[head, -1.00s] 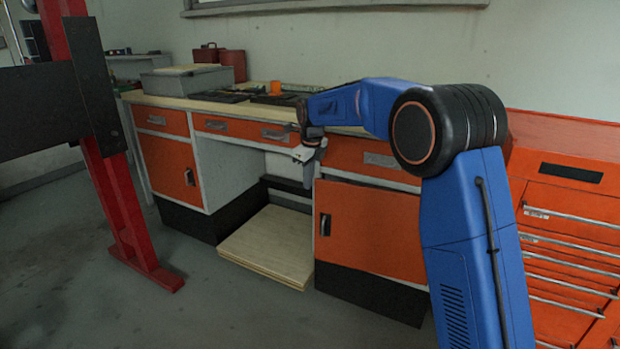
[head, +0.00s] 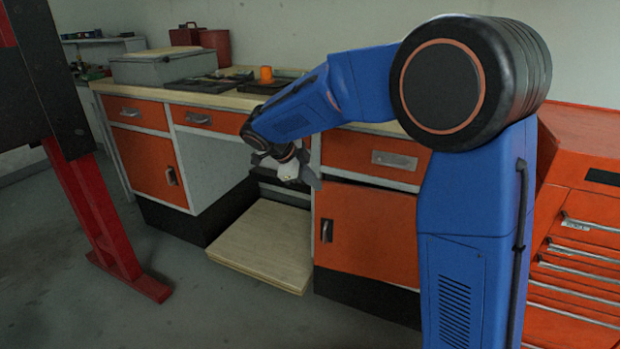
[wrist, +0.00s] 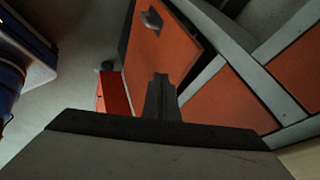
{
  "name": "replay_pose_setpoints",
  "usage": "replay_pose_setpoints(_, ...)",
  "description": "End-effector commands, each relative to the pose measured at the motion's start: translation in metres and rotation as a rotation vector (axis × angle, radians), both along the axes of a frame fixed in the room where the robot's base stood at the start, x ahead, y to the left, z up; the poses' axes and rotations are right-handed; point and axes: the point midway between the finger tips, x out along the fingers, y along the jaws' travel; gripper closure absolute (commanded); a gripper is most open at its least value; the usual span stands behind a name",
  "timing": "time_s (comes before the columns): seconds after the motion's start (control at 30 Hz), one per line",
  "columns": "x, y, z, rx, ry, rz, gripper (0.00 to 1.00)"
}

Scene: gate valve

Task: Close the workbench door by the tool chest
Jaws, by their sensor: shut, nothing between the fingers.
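The workbench door (head: 370,228) is an orange panel with a dark handle on its left side, next to the red-orange tool chest (head: 590,268). A dark gap runs along its top edge, and it appears slightly ajar. In the wrist view the door (wrist: 160,50) shows with its handle, and a dark gap separates it from the pale frame. My gripper (head: 308,180) is at the door's upper left corner, in front of the open knee space. In the wrist view its fingers (wrist: 160,95) are together and empty. Whether they touch the door is unclear. My arm hides the door's right side.
The workbench top (head: 215,98) holds a grey box (head: 165,67), red cases and an orange cup (head: 266,74). A wooden board (head: 265,245) lies low in the knee space. A red post (head: 100,220) stands at left. The floor in front is clear.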

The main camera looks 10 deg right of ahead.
Motion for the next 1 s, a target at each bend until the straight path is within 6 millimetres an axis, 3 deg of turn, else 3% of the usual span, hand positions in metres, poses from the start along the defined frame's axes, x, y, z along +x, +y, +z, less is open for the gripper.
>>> replay_pose_setpoints(0.33,0.014,-0.035,-0.050,0.000,0.003,-0.002,1.00)
replay_pose_setpoints(0.6,0.042,-0.050,-0.049,0.002,0.001,-0.001,1.00)
replay_pose_setpoints(1.0,0.049,-0.053,-0.049,0.002,0.000,0.000,1.00)
